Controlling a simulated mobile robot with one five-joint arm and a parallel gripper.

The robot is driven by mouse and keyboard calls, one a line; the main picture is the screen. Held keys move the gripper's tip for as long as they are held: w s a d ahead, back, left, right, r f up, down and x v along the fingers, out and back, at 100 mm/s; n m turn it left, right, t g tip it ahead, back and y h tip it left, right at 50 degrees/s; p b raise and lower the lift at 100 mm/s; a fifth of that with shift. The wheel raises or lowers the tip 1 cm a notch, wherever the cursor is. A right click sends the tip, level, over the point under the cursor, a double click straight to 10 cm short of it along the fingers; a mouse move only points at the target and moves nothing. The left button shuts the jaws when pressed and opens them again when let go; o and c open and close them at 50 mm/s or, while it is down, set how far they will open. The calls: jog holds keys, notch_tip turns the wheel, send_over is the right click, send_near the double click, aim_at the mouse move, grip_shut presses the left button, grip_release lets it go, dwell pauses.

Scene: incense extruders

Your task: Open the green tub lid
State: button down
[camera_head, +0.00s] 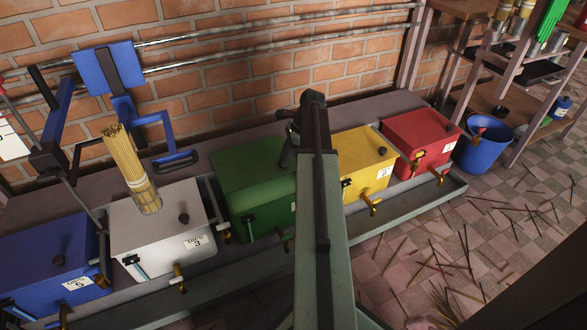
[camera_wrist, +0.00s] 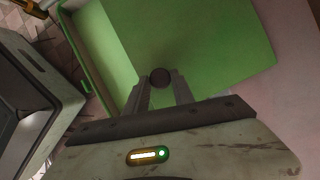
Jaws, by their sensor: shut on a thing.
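The green tub (camera_head: 262,215) stands in the row between a white tub and a yellow tub. Its green lid (camera_head: 245,165) is partly hidden by my arm in the head view. My gripper (camera_wrist: 161,84) is shut on this knob, with one finger on each side. In the head view the fingertips are mostly hidden by my arm.
The white tub (camera_head: 155,235) has a bundle of sticks (camera_head: 130,165) on its lid. A blue tub (camera_head: 50,265) is at far left. Yellow (camera_head: 360,160) and red (camera_head: 420,135) tubs stand to the right. A brick wall (camera_head: 240,60) is behind; sticks litter the floor at right.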

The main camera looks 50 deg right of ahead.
send_over(271, 154)
jog(key=s+d, duration=0.1)
jog(key=d, duration=0.1)
jog(key=shift+s, duration=0.15)
jog(key=c, duration=1.1)
grip_release()
jog(key=shift+o, duration=0.2)
jog(key=p+v, duration=0.7)
jog(key=v, duration=0.1)
jog(key=shift+a+f, duration=0.1)
